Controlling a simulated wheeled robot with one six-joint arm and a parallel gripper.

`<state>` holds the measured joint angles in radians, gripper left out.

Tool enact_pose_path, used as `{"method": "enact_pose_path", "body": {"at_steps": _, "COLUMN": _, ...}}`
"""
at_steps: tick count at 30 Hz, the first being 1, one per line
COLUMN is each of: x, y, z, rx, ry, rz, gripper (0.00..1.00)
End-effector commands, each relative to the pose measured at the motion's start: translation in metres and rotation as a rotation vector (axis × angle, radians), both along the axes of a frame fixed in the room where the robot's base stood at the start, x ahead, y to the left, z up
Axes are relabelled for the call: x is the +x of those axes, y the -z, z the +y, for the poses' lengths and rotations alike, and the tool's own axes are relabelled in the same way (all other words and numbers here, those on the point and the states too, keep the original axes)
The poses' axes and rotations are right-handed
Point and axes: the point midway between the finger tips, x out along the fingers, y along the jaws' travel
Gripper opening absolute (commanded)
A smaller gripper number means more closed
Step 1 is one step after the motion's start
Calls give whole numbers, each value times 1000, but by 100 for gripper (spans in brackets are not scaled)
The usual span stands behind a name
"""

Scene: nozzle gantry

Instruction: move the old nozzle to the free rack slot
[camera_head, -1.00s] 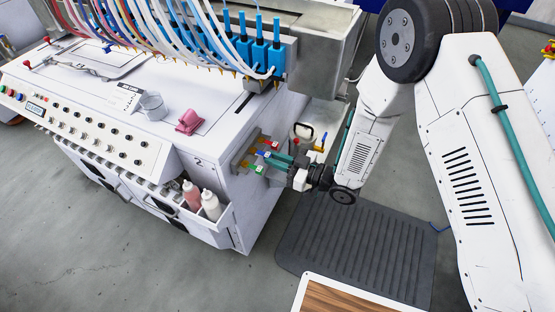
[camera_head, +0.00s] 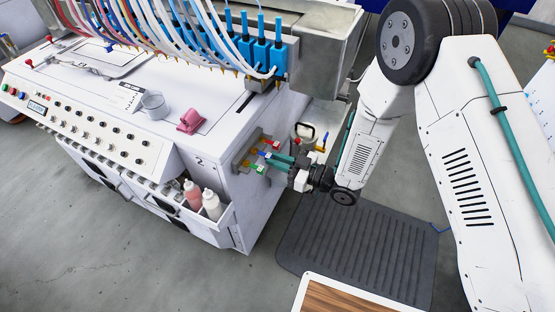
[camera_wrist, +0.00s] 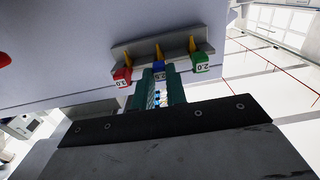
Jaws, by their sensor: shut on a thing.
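My gripper (camera_head: 274,157) has its teal fingers at the small grey rack (camera_head: 240,163) on the machine's side; they also show in the wrist view (camera_wrist: 160,84). The fingers are shut on a nozzle with a blue tag (camera_wrist: 158,67), which is at the middle of the rack with its brass part toward the rack. A red-tagged nozzle marked 3.0 (camera_wrist: 122,78) is left of it. A green-tagged nozzle marked 2.0 (camera_wrist: 201,65) is right of it. The fingers partly hide the blue nozzle, and I cannot tell how fully it is seated.
The white machine (camera_head: 235,200) carries the rack on its side, with a row of blue nozzle heads (camera_head: 255,50) and hoses above. Bottles (camera_head: 202,201) stand in a side bin. A pink item (camera_head: 190,120) and clear cup (camera_head: 153,105) sit on top. A dark mat (camera_head: 355,250) covers the floor below.

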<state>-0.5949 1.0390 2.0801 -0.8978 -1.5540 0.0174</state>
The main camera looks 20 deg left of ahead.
Motion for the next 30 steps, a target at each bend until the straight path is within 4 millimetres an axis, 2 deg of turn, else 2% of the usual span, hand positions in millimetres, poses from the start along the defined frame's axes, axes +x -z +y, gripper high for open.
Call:
{"method": "enact_pose_path", "body": {"at_steps": 3, "x": 0, "y": 0, "z": 0, "rx": 0, "ry": 0, "rz": 0, "gripper": 0}}
{"method": "enact_pose_path", "body": {"at_steps": 4, "x": 0, "y": 0, "z": 0, "rx": 0, "ry": 0, "rz": 0, "gripper": 19}}
{"method": "enact_pose_path", "body": {"at_steps": 6, "x": 0, "y": 0, "z": 0, "rx": 0, "ry": 0, "rz": 0, "gripper": 39}}
{"method": "enact_pose_path", "body": {"at_steps": 17, "x": 0, "y": 0, "z": -5, "rx": -1, "ry": 1, "rz": 1, "gripper": 39}}
{"method": "enact_pose_path", "body": {"at_steps": 30, "x": -5, "y": 0, "z": -71, "rx": 0, "ry": 2, "rz": 1, "gripper": 39}}
